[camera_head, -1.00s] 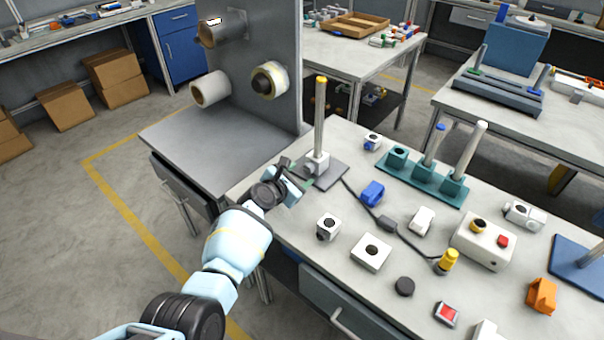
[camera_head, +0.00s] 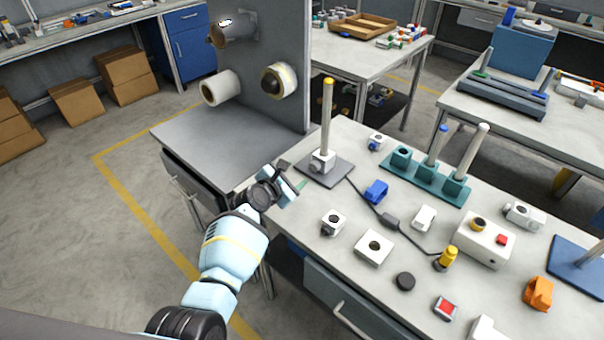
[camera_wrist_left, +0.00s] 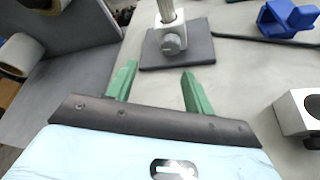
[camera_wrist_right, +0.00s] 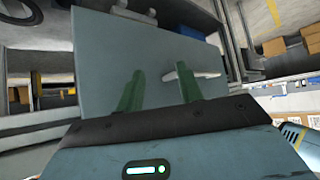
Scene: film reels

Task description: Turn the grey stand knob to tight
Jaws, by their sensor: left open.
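The grey stand (camera_head: 326,120) is a dark square base plate with an upright yellow-tipped pole in a pale block. Its round grey knob (camera_wrist_left: 172,43) faces the camera on the front of that block in the left wrist view. In the head view the knob is small beside the pole's foot. My left gripper (camera_head: 298,186) is open and empty, just short of the base plate's near-left edge. In its wrist view the green fingers (camera_wrist_left: 158,72) are apart, with the knob beyond them, slightly right of centre. My right gripper (camera_wrist_right: 160,72) is open, away from the stand.
A blue block (camera_head: 376,192), white blocks (camera_head: 375,248) and a cable (camera_head: 360,200) lie right of the stand. A teal rack (camera_head: 425,178) stands behind them. A grey panel (camera_head: 262,50) with rolls rises at the back left. A flat panel (camera_wrist_right: 150,45) faces my right gripper.

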